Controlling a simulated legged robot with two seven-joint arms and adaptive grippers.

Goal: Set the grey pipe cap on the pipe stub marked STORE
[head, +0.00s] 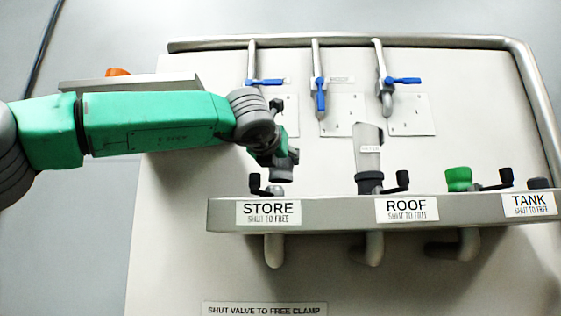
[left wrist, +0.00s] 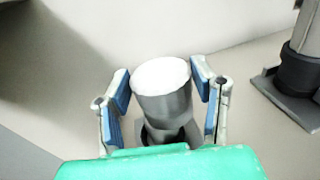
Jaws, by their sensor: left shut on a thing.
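My left gripper (head: 281,160) reaches in from the left, over the pipe stub marked STORE (head: 276,190). It is shut on the grey pipe cap (head: 283,173), which is directly above the stub. In the left wrist view the cap (left wrist: 165,95) is a grey cylinder with a bright end, between the blue-padded fingers of the gripper (left wrist: 163,92). The stub is mostly hidden. I cannot tell whether the cap touches it. The STORE label (head: 268,212) is on the rail below. My right gripper is not in view.
A black clamp lever (head: 255,183) stands left of the STORE stub. A grey pipe (head: 368,145) rises from the ROOF position. A green cap (head: 458,178) is near TANK. Blue-handled valves (head: 321,96) line the back. An orange thing (head: 118,72) lies on the left shelf.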

